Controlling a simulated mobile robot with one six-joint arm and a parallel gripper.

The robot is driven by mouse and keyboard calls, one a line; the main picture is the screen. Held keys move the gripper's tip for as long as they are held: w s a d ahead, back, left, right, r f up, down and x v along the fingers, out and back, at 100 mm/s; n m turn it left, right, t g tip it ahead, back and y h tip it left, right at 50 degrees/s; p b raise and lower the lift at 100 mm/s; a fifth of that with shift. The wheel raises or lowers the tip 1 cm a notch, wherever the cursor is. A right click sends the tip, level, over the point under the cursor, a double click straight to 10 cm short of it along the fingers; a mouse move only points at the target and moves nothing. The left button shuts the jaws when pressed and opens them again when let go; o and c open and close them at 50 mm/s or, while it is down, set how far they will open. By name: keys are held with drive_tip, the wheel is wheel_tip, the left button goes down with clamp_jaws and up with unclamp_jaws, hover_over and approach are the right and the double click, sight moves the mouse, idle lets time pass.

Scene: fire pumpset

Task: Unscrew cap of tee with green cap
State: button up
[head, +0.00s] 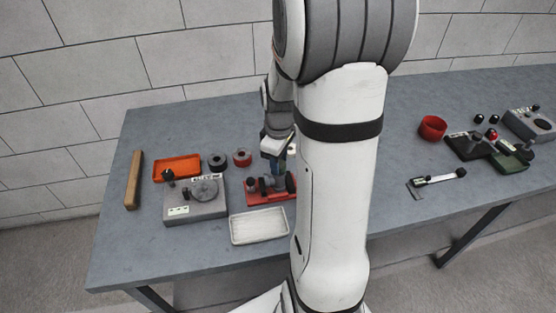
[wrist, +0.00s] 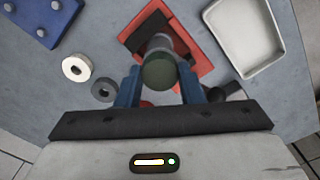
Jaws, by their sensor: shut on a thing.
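The dark green cap (wrist: 159,72) sits between the two blue fingers of my gripper (wrist: 160,88) in the wrist view. My gripper is shut on it. A grey pipe body (wrist: 157,44) of the tee shows just past the cap. The tee stands on a red base (wrist: 198,60), which also shows in the head view (head: 257,198). In the head view my gripper (head: 276,160) points down over the tee, and my arm hides part of it. I cannot tell how far the cap is turned.
A white tray (head: 258,226) lies in front of the red base. A grey device with a round plate (head: 196,205), an orange tray (head: 177,168), a wooden bar (head: 134,180) and two rings stand to the left. A red cup (head: 432,127) and several devices are at the right.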

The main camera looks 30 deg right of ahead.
drive_tip(key=shift+n, duration=1.3)
drive_tip(key=shift+n, duration=2.3)
drive_tip(key=n, duration=0.3)
drive_tip(key=shift+n, duration=0.8)
